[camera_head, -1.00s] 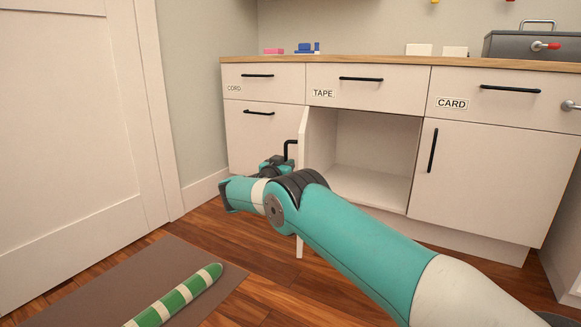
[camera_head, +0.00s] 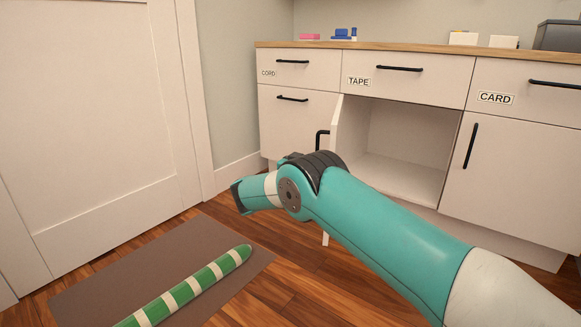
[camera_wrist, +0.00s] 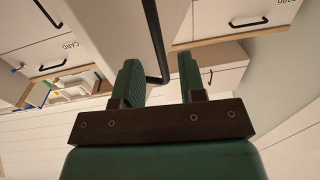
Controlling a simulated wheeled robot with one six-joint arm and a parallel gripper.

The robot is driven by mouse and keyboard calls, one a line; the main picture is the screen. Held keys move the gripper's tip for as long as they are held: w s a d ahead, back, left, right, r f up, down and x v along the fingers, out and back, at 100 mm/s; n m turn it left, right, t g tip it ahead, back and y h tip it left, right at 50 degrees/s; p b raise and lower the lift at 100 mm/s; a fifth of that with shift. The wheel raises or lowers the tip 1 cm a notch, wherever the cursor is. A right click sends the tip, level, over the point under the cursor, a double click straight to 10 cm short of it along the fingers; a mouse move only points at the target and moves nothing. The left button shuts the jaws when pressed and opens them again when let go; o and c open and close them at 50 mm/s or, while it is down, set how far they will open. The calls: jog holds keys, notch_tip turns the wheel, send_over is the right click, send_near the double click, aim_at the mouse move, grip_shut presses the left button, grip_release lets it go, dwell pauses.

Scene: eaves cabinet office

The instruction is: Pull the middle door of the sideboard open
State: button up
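The sideboard's middle door (camera_head: 336,124) stands swung wide out below the TAPE drawer (camera_head: 403,75), seen nearly edge-on. The empty compartment (camera_head: 405,150) behind it is exposed. The door's black handle (camera_head: 322,138) is on its left-facing side.
A striped green and cream roll (camera_head: 190,287) lies on the brown mat (camera_head: 90,290) at lower left. A white room door (camera_head: 95,130) is at left. Small items and a grey box (camera_head: 558,36) stand on the worktop (camera_head: 400,46). Wooden floor shows between mat and sideboard.

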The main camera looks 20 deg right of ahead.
jog(key=b+v, duration=1.1)
jog(key=b, duration=0.1)
jog(key=shift+a, duration=0.1)
dwell(0.4)
